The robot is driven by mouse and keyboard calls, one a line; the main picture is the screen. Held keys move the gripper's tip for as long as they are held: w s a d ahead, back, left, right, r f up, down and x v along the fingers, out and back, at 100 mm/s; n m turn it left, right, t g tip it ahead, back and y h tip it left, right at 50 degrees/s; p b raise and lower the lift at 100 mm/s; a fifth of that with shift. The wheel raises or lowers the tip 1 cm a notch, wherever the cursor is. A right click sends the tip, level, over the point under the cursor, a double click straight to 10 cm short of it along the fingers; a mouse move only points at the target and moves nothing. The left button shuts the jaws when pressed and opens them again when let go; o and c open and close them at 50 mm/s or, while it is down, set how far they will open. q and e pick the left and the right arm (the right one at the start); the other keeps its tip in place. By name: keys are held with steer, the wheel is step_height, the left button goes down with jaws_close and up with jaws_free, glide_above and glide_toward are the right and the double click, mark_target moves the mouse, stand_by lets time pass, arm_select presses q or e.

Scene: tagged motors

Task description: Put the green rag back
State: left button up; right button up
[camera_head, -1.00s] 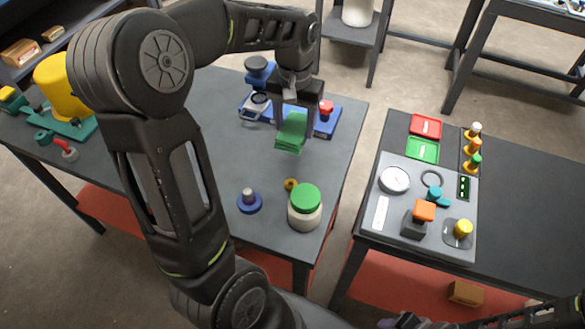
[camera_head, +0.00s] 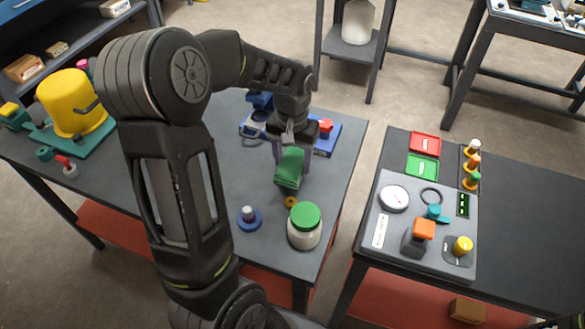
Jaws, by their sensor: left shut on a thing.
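My left gripper (camera_head: 291,150) is shut on the green rag (camera_head: 289,169), which hangs folded below the fingers. It is over the dark grey left table, between the blue device (camera_head: 325,139) behind and the white jar (camera_head: 304,233) with a green lid in front. A gap to the table cannot be judged surely. My right gripper is not in view.
A blue knobbed piece (camera_head: 249,220) and a small yellow ring (camera_head: 290,202) lie near the jar. A yellow motor (camera_head: 75,103) stands at left. The right table holds a red tray (camera_head: 425,144), a green tray (camera_head: 422,167) and a grey panel (camera_head: 385,256).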

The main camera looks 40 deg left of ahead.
mark_target(293, 163)
arm_select(q)
steer(key=shift+f, duration=1.85)
steer(key=shift+f, duration=0.1)
steer(key=shift+f, duration=0.15)
steer(key=o, duration=1.3)
step_height(293, 163, up, 12)
steer(key=shift+r+b, duration=0.25)
steer(key=shift+b, duration=0.1)
